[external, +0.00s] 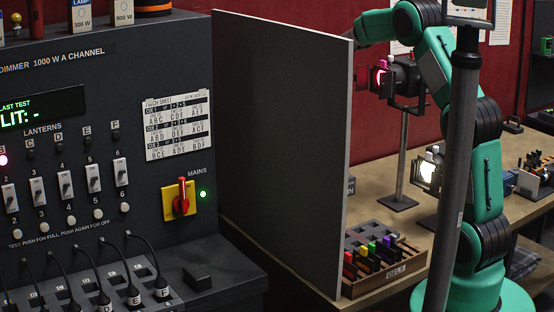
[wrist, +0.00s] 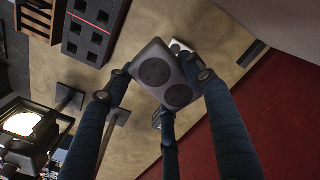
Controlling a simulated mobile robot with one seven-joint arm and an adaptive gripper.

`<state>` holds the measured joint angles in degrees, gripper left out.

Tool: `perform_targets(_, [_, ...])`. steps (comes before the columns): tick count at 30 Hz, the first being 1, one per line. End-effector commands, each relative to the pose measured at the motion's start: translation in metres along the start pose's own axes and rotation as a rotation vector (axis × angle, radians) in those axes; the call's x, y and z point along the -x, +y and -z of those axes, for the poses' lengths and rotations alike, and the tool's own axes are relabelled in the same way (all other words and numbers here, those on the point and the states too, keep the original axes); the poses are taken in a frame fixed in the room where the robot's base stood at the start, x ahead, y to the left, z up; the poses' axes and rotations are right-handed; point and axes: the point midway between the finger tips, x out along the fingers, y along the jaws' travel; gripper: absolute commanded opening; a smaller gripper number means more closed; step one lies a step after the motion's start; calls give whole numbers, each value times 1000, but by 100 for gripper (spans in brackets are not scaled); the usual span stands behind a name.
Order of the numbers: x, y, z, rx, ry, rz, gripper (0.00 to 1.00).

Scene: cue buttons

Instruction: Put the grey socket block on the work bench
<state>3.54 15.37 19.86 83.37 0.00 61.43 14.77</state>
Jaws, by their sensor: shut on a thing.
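The grey socket block (wrist: 168,75) is in the wrist view, with two round dark sockets on its upper face. My gripper (wrist: 165,92) has dark blue fingers and is shut on the block, with fingers at its left, right and lower sides. The tan work bench (wrist: 228,38) lies beneath in the wrist view; the gap between block and bench cannot be judged. In the external view the bench (external: 405,217) runs behind a grey panel, and the panel hides my gripper and the block.
The tall grey panel (external: 280,140) stands by the bench. A slotted tray with coloured tabs (external: 385,262) and lamps on stands (external: 402,80) are on it. The wrist view shows a dark box with square holes (wrist: 97,27), a lit lamp (wrist: 25,125) and a partly hidden white object (wrist: 180,46).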

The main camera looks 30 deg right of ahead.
Motion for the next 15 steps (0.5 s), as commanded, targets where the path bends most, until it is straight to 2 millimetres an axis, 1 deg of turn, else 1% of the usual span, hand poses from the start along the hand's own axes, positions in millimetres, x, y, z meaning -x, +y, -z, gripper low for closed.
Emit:
perform_targets(1, [-25, 4, -2, 25, -4, -1, 23])
perform_targets(6, [-93, 14, -8, 124, -4, -1, 23])
perform_targets(9, [-130, 20, -13, 179, -3, 0, 23])
perform_targets(12, [-160, 25, -18, 225, -3, 0, 23])
perform_targets(15, [-185, 30, -22, 264, -1, 0, 23])
